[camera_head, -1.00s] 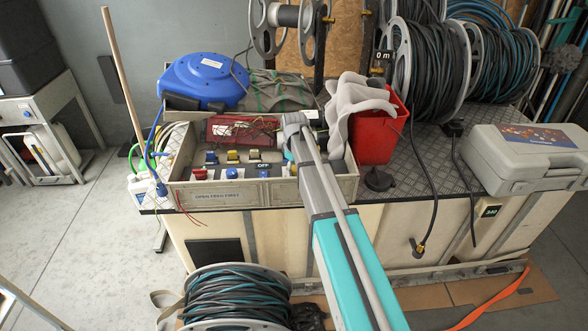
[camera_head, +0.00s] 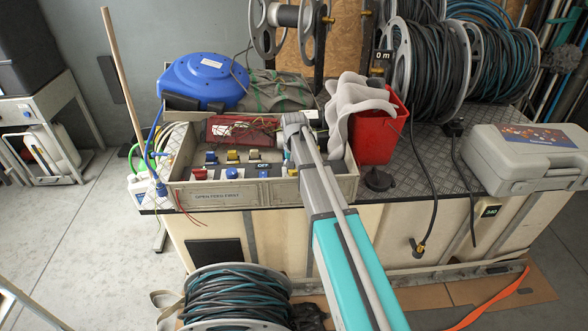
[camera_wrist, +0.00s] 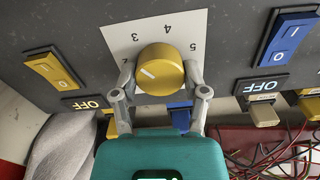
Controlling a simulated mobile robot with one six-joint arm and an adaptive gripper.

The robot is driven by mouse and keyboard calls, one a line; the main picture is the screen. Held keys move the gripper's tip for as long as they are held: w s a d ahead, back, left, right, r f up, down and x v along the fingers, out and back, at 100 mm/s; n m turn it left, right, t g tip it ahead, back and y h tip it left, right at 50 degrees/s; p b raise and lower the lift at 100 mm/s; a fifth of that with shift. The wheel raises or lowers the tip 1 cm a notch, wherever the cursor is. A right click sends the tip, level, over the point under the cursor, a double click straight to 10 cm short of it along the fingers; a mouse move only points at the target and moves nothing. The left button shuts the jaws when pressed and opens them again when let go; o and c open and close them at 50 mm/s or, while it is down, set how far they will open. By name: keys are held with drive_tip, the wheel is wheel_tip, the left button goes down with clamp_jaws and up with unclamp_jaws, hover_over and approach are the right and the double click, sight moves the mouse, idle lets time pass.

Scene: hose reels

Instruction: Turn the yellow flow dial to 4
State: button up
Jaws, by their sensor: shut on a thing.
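The yellow flow dial (camera_wrist: 160,70) sits on a white scale plate (camera_wrist: 178,25) in the wrist view. The figures 2, 3, 4 and 5 can be read around it, upside down. The dial's white mark points left and slightly up, towards the side with the 2. My gripper (camera_wrist: 160,84) has one finger on each side of the dial and is shut on it. In the head view, my arm hides the dial and my gripper's fingers above the grey control box (camera_head: 218,195).
Yellow (camera_wrist: 53,69) and blue (camera_wrist: 288,37) rocker switches flank the dial, with OFF labels near them. Thin loose wires (camera_wrist: 285,150) lie close by. In the head view, a red bucket (camera_head: 371,140) with a grey cloth (camera_head: 355,100) stands just right of the box.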

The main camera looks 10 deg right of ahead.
drive_tip(key=m, duration=0.5)
drive_tip(key=shift+s+m, duration=0.15)
drive_tip(key=shift+m, duration=0.15)
drive_tip(key=m, duration=0.6)
drive_tip(key=o, duration=1.1)
drive_tip(key=shift+o, duration=0.2)
drive_tip(key=shift+n, duration=0.3)
